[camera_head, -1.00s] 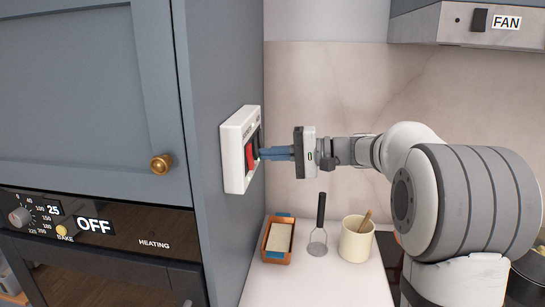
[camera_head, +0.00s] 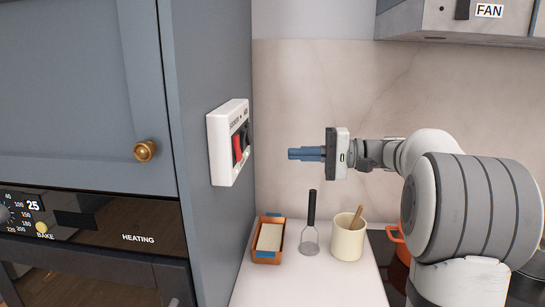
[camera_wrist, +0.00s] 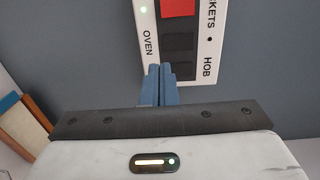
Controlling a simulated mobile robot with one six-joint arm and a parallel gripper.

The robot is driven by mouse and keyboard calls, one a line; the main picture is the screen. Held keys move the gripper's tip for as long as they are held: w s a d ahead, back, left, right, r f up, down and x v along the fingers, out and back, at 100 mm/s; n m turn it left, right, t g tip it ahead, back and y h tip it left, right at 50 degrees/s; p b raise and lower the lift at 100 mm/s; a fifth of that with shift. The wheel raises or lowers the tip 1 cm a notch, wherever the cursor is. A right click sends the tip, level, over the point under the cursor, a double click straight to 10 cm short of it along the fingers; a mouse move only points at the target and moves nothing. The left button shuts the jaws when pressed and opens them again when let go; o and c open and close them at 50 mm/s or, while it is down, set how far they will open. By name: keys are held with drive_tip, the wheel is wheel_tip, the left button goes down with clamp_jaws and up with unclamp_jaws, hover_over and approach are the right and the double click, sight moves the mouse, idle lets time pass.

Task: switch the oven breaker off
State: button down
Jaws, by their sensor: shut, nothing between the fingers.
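The white breaker panel (camera_head: 219,150) is on the side of the blue-grey cabinet. It carries a red rocker (camera_head: 238,148) and dark rockers beside it. In the wrist view the panel (camera_wrist: 150,45) shows the words OVEN and HOB, a lit green lamp (camera_wrist: 143,10) in line with OVEN, the red rocker (camera_wrist: 178,8) and dark rockers (camera_wrist: 178,42). My gripper (camera_head: 290,154) is shut and empty, to the right of the panel and apart from it. Its blue fingers (camera_wrist: 160,85) overlap the panel's lower edge in the wrist view. Exact rocker tilt is unclear.
The oven front (camera_head: 100,222) shows 25, BAKE and HEATING. The fan hood (camera_head: 420,20) is at upper right. Space around the fingers is free.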

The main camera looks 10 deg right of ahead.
drive_tip(key=v, duration=0.4)
drive_tip(key=shift+d+f, duration=0.1)
drive_tip(key=shift+f, duration=0.15)
drive_tip(key=s+a+f+m+g+h, duration=0.1)
drive_tip(key=s+a+f+g+h, duration=0.1)
drive_tip(key=s+a+f+h, duration=0.75)
drive_tip(key=s+d+f+n+h, duration=0.1)
drive_tip(key=s+d+f+h, duration=0.2)
drive_tip(key=s+f, duration=0.4)
drive_tip(key=s+d+f+n+t+h, duration=0.1)
drive_tip(key=s+d+f+n+h, duration=0.1)
drive_tip(key=s+f, duration=0.5)
drive_tip(key=s+d+h, duration=0.1)
drive_tip(key=s+h, duration=0.1)
drive_tip(key=s, duration=0.1)
drive_tip(key=shift+d+f+n+h, duration=0.3)
drive_tip(key=shift+f+h, duration=0.05)
drive_tip(key=shift+f, duration=0.05)
